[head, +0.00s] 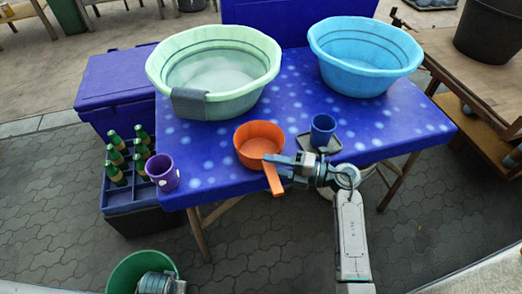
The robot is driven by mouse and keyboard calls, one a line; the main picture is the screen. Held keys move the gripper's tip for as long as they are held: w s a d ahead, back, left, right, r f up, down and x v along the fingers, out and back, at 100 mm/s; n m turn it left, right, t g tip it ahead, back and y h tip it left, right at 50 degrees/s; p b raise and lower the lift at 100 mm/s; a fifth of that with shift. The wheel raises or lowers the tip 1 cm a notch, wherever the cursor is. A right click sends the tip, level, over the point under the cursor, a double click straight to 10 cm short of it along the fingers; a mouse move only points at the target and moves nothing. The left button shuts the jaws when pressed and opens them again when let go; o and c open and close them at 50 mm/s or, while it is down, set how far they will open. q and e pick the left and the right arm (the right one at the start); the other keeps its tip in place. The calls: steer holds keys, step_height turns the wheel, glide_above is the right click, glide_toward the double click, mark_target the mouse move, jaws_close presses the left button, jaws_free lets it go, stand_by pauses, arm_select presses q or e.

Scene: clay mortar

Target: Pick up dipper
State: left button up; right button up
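The orange dipper (258,139) sits on the blue spotted table near its front edge, its handle pointing toward me past the edge. My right gripper (276,161) is at the dipper's handle, coming in from the right, with its fingers at the place where the handle meets the bowl. Whether the fingers are closed on the handle or only around it cannot be told at this size. My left gripper (158,284) shows at the bottom edge, in front of the green bucket; its fingers are not clear.
A pale green basin (160,68) with a grey cloth (189,104) and a blue basin (366,84) stand on the table (215,165). A blue cup (322,129) on a small tray (333,145) is right of the dipper. A purple cup (163,174) stands left. A bottle crate (122,205) and green bucket (125,268) are below.

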steer(key=shift+a, duration=0.25)
jaws_close()
steer(key=shift+r, duration=0.1)
